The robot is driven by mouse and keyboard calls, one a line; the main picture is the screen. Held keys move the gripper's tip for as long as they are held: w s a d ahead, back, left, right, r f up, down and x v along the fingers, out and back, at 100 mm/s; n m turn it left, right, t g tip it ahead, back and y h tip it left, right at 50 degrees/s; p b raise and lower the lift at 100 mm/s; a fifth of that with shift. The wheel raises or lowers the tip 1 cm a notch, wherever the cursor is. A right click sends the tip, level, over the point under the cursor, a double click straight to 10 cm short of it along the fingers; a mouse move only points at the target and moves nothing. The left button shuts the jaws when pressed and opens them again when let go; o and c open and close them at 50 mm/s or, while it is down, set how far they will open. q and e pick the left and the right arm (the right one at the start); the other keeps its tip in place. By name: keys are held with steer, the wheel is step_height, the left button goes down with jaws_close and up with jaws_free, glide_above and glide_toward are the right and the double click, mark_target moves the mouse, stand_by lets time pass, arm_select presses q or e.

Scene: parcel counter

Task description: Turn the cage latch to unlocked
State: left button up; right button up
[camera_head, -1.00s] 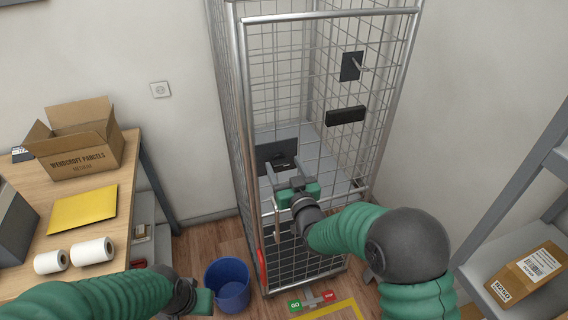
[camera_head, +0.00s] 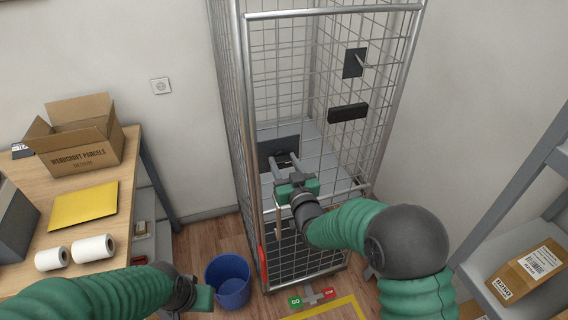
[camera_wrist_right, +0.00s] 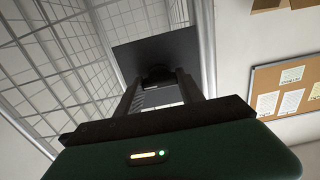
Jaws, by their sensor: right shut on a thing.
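The wire roll cage (camera_head: 244,110) stands in the middle of the head view. A dark latch plate (camera_head: 278,143) sits low on its front left side; it also shows in the right wrist view (camera_wrist_right: 130,58). My right gripper (camera_head: 286,160) reaches this plate and is shut on the dark latch handle (camera_wrist_right: 158,73) in front of it. The fingers largely cover the handle, so I cannot tell its angle well. My left gripper (camera_head: 203,298) hangs low near the blue bucket, away from the cage; its fingers are not clear.
Higher on the cage are a second dark plate (camera_head: 353,62) with a lever and a black bar (camera_head: 347,113). A blue bucket (camera_head: 229,284) stands on the floor left of the cage. A table (camera_head: 122,205) is at left, a shelf (camera_head: 480,262) at right.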

steer(key=m+b, duration=0.3)
steer(key=m, duration=0.1)
steer(key=m+b, duration=0.3)
steer(key=m, duration=0.2)
steer(key=m+b, duration=0.3)
steer(key=m, duration=0.1)
steer(key=shift+d+f, duration=0.15)
steer(key=shift+f, duration=0.1)
steer(key=shift+o, duration=0.2)
steer(key=m+b, duration=0.1)
steer(key=m, duration=0.4)
steer(key=shift+b, duration=0.3)
steer(key=shift+s, duration=0.1)
steer(key=o, duration=1)
steer(key=shift+c, duration=0.2)
steer(key=o, duration=0.4)
steer(key=shift+d, duration=0.1)
